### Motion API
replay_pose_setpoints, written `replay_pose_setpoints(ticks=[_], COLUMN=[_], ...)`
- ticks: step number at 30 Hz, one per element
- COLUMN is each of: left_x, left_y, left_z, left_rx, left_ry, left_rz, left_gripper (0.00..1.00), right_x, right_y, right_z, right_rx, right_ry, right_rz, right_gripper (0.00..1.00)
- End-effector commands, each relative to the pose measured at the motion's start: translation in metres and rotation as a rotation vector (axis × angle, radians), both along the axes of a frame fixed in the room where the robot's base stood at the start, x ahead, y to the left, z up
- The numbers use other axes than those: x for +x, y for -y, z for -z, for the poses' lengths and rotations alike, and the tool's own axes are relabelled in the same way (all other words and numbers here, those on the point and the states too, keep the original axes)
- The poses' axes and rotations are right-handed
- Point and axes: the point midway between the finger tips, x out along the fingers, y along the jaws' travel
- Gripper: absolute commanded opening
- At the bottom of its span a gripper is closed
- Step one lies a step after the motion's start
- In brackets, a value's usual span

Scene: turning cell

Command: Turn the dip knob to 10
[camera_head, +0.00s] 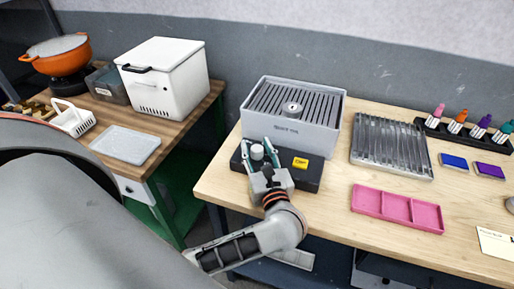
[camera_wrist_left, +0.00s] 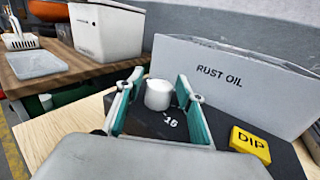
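The dip knob (camera_wrist_left: 158,94) is a pale round cap on a black control box (camera_head: 307,183) in front of the grey rust oil tank (camera_wrist_left: 225,75). In the head view the knob (camera_head: 257,152) shows between my left gripper's teal fingers. My left gripper (camera_wrist_left: 160,84) is open, one finger on each side of the knob, with narrow gaps showing in the wrist view. A white number mark (camera_wrist_left: 170,122), perhaps 10 or 16, is on the box just in front of the knob. A yellow DIP label (camera_wrist_left: 250,144) is to the right. No pointer on the knob is discernible. My right gripper is not in view.
A ribbed metal tray (camera_head: 391,146) and a pink three-part tray (camera_head: 398,208) lie right of the tank. Coloured bottles stand in a black rack (camera_head: 466,134). A second table at left holds a white box (camera_head: 166,78) and an orange pot (camera_head: 60,54).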

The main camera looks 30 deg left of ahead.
Motion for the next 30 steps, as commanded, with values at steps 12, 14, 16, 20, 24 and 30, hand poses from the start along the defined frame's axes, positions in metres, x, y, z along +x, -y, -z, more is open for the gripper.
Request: replay_pose_setpoints(ticks=[12,14,16,20,24,30], left_x=[0.0,-0.001,-0.001,-0.001,-0.001,-0.001], left_y=[0.0,0.0,0.0,-0.001,0.0,0.0], left_z=[0.0,0.001,0.001,0.001,0.001,0.002], left_rx=[0.002,0.002,0.004,0.005,0.007,0.009], left_ry=[-0.001,-0.001,0.0,0.0,0.0,-0.003], left_rz=[0.016,0.03,0.056,0.127,0.239,0.425], left_gripper=[0.02,0.02,0.02,0.02,0.02,0.02], right_x=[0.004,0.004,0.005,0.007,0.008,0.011], right_y=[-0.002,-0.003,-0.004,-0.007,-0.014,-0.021], right_z=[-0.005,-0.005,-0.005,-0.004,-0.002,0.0], right_rx=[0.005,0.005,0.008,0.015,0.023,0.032], right_ry=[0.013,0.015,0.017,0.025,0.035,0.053], right_rz=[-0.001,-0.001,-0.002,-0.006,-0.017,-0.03], right_gripper=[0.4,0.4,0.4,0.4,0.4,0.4])
